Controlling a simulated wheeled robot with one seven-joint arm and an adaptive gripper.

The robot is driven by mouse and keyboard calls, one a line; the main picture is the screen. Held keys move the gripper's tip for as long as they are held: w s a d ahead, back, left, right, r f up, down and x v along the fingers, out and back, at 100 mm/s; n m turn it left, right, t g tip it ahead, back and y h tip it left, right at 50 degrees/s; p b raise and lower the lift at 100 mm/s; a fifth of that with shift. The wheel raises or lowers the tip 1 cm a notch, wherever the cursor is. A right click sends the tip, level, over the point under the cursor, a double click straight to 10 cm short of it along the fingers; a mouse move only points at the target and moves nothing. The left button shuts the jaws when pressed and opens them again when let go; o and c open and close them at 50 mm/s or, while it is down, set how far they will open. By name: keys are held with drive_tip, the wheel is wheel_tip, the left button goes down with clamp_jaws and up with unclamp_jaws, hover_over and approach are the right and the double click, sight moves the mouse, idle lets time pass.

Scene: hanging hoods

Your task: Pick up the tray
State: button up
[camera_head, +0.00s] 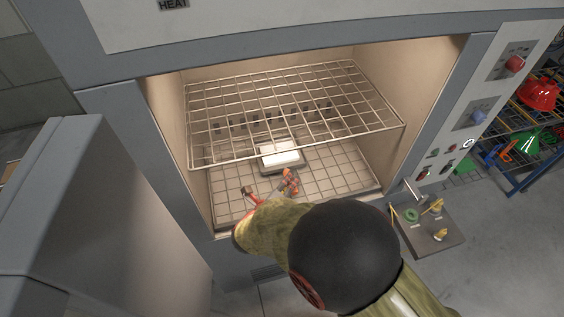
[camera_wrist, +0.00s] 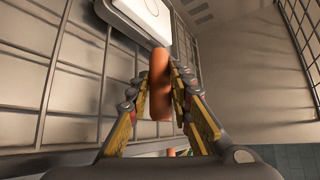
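The fingers flank the bar closely on both sides. I cannot tell whether they press on it.
The wire rack (camera_head: 290,100) hangs above the tray. The open door (camera_head: 105,210) stands at the left. The chamber's right wall (camera_head: 410,115) is bare. A control panel (camera_head: 480,110) and a small board with fittings (camera_head: 428,232) are at the right.

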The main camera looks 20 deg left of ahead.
clamp_jaws()
idle(0.4)
